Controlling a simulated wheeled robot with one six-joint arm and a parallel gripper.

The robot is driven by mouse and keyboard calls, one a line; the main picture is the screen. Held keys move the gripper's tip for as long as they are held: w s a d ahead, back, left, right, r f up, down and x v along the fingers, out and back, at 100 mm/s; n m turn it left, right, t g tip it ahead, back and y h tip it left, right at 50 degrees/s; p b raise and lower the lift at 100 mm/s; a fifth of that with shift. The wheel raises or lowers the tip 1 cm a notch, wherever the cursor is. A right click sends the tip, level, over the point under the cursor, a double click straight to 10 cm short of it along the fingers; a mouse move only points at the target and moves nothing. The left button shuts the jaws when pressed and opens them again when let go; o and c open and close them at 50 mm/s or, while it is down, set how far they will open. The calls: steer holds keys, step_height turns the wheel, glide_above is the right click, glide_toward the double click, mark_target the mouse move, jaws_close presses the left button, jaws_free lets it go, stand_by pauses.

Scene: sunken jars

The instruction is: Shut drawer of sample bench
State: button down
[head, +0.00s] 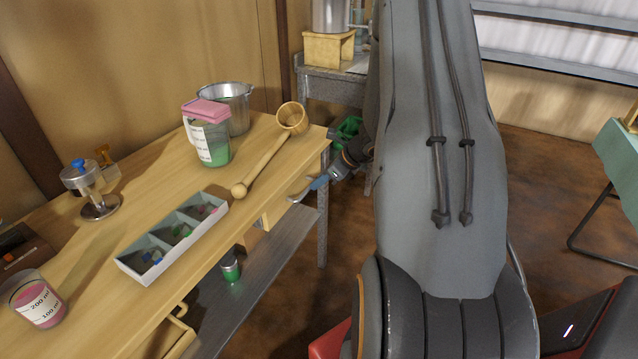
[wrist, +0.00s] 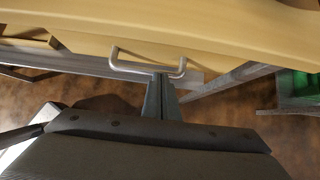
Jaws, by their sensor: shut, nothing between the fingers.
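The sample bench (head: 110,240) is a long wooden-topped bench on the left of the head view. A pale wooden drawer front (head: 277,207) shows under its top near the far right end, with a metal bow handle (head: 300,192). The handle also shows in the wrist view (wrist: 148,66). My gripper (head: 319,183) is shut and empty, its fingertips at the handle. In the wrist view my gripper (wrist: 160,78) points at the handle's right half; I cannot tell if they touch. How far the drawer stands out is unclear.
On the bench stand a divided tray (head: 128,268), a green-filled beaker (head: 213,150) with a pink sponge, a metal pot (head: 240,105) and a wooden ladle (head: 262,165). A small green jar (head: 231,270) sits on the lower shelf. Open floor (head: 545,180) lies right.

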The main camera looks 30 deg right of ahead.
steer(key=s+d+f+v, duration=0.1)
steer(key=v, duration=1.2)
steer(key=shift+s+f, duration=0.25)
steer(key=shift+s, duration=0.2)
steer(key=shift+a, duration=0.1)
steer(key=s+a+r+n+g, duration=0.1)
steer(key=s+a+n+g, duration=0.1)
steer(key=a+n, duration=0.55)
steer(key=s+a+r+n+g, duration=0.2)
steer(key=a+n, duration=0.2)
steer(key=a, duration=0.6)
steer(key=s+a+r+n+g+h, duration=0.2)
steer(key=s+a+n, duration=0.9)
steer(key=n, duration=0.7)
steer(key=shift+s+a+r+g+h, duration=0.35)
steer(key=shift+a+r+h, duration=0.35)
steer(key=shift+h, duration=0.2)
steer(key=shift+n, duration=0.25)
